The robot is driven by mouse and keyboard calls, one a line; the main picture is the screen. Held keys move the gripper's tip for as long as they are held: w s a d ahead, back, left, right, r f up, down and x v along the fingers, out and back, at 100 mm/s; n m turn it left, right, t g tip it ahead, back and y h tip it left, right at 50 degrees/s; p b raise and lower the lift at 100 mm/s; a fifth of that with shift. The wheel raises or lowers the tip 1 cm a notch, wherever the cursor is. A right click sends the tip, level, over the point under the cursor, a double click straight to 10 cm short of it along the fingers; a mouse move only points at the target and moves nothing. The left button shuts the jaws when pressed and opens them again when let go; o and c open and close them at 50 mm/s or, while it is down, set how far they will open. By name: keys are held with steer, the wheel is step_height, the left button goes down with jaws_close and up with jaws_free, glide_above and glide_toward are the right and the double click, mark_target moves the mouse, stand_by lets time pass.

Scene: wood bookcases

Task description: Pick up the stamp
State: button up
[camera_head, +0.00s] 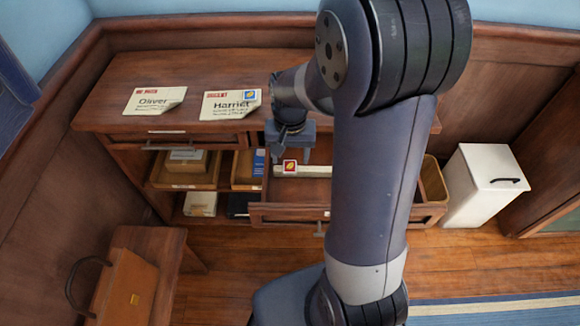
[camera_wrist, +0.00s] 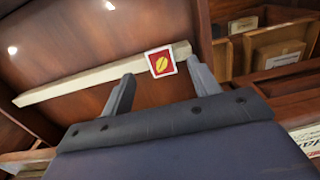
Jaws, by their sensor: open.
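The stamp (camera_head: 290,167) is a small square with a white border, a red field and a yellow emblem. It is at the pulled-out drawer (camera_head: 275,212), by the left end of a pale strip (camera_head: 317,171). In the wrist view the stamp (camera_wrist: 161,62) shows just beyond my gripper (camera_wrist: 158,82), between the fingertips and closer to the right one. My gripper (camera_head: 290,155) is open and empty, pointing down over the drawer. I cannot tell whether the stamp touches a finger.
Two cards, Oliver (camera_head: 155,101) and Harriet (camera_head: 231,105), lie on the desk top (camera_head: 200,67). Shelves with trays (camera_head: 187,170) and boxes are left of the drawer. A white cabinet (camera_head: 483,187) stands right. A brown bag (camera_head: 127,287) rests on a stool at lower left.

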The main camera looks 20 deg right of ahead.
mark_target(290, 168)
steer(key=shift+f, duration=1.65)
steer(key=shift+f, duration=0.1)
steer(key=shift+c, duration=0.2)
steer(key=c, duration=1)
step_height(290, 168, up, 10)
steer(key=shift+r+p, duration=0.1)
steer(key=shift+p, duration=0.5)
